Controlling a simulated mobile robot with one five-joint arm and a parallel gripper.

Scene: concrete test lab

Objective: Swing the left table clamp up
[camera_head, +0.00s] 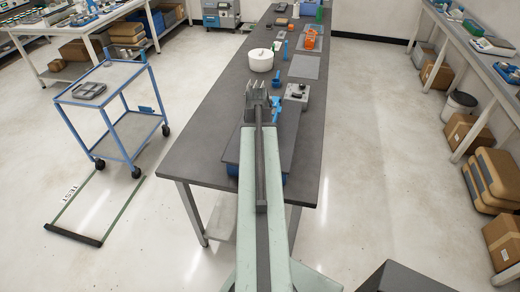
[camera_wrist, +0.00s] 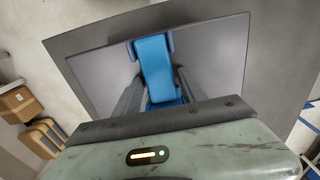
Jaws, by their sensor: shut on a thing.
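A blue table clamp (camera_wrist: 156,65) shows in the wrist view as a broad blue bar over a grey plate (camera_wrist: 215,55). My gripper (camera_wrist: 160,88) has its dark fingers on both sides of the bar and is shut on it. In the head view my gripper (camera_head: 257,88) is over the dark workbench, at the far end of my arm. A blue part (camera_head: 276,103) shows just right of it, partly hidden by the gripper. I cannot tell from the head view how far the clamp is tilted.
A round white container (camera_head: 261,60) stands behind my gripper on the dark workbench (camera_head: 205,130). A grey box (camera_head: 297,92) with knobs is close on the right. An orange object (camera_head: 310,38) is farther back. A blue trolley (camera_head: 112,100) stands left, with open floor between.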

